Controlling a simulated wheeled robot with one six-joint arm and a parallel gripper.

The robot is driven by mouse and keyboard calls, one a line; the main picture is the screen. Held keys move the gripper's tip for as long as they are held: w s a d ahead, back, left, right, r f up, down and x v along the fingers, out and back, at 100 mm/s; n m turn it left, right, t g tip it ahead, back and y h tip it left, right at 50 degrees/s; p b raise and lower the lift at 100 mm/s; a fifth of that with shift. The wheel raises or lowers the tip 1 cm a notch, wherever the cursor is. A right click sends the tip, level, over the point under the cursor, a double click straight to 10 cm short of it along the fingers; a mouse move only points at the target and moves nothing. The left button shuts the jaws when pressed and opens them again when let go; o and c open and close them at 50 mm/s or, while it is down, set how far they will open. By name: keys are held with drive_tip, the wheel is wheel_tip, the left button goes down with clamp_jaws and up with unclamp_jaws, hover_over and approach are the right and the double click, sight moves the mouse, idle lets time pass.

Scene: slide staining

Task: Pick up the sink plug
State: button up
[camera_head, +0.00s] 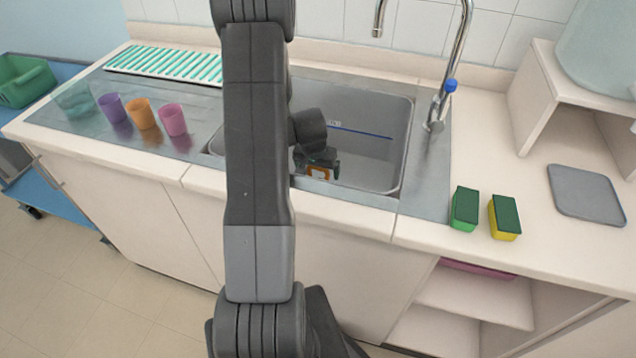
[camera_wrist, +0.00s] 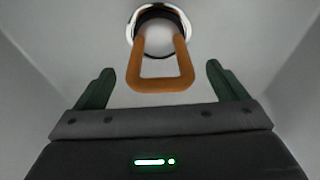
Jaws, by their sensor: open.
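The sink plug (camera_wrist: 160,80) shows in the wrist view as an orange-brown loop handle above a pale round base with a dark ring. It sits at the sink drain, and the handle reaches toward my gripper. In the head view the orange handle (camera_head: 318,172) shows low in the sink basin (camera_head: 385,172), partly hidden by my gripper. My gripper (camera_wrist: 158,85) is open. Its two dark green fingers stand to the left and right of the handle, with clear gaps on both sides. In the head view my gripper (camera_head: 318,160) is down inside the basin.
The basin walls surround my gripper. A tall faucet (camera_head: 455,55) stands at the basin's right. Purple, orange and pink cups (camera_head: 143,114) stand on the left drainboard. Two sponges (camera_head: 465,209) and a grey mat (camera_head: 587,193) lie on the right counter.

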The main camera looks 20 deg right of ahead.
drive_tip(key=shift+x, duration=1.1)
drive_tip(key=c, duration=1.2)
